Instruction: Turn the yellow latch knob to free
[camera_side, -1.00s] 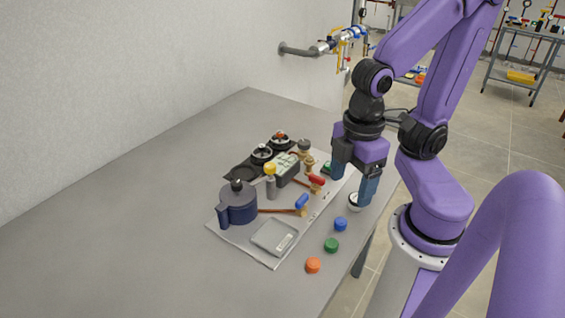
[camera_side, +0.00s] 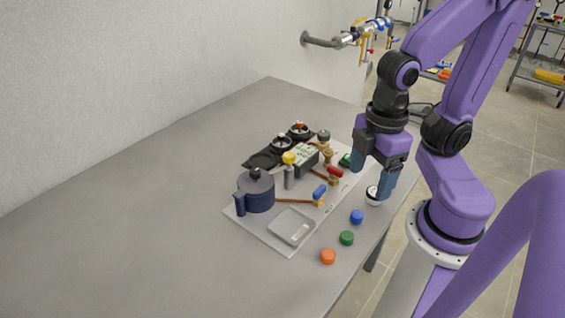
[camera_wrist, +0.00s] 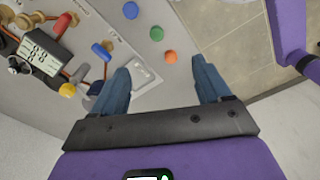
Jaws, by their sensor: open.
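The yellow latch knob (camera_side: 288,157) stands on a grey post on the light plate (camera_side: 266,228), between the dark blue pot and the dark box. It also shows in the wrist view (camera_wrist: 68,89), left of my gripper (camera_wrist: 160,88). In the side view my gripper (camera_side: 370,184) hangs at the right side of the plate, well right of the knob and apart from it. Its two blue fingers are spread with nothing between them in the wrist view. The knob's exact turn angle is too small to tell.
Blue (camera_side: 357,216), green (camera_side: 346,238) and orange (camera_side: 328,256) caps lie near the front edge. The table's left is clear.

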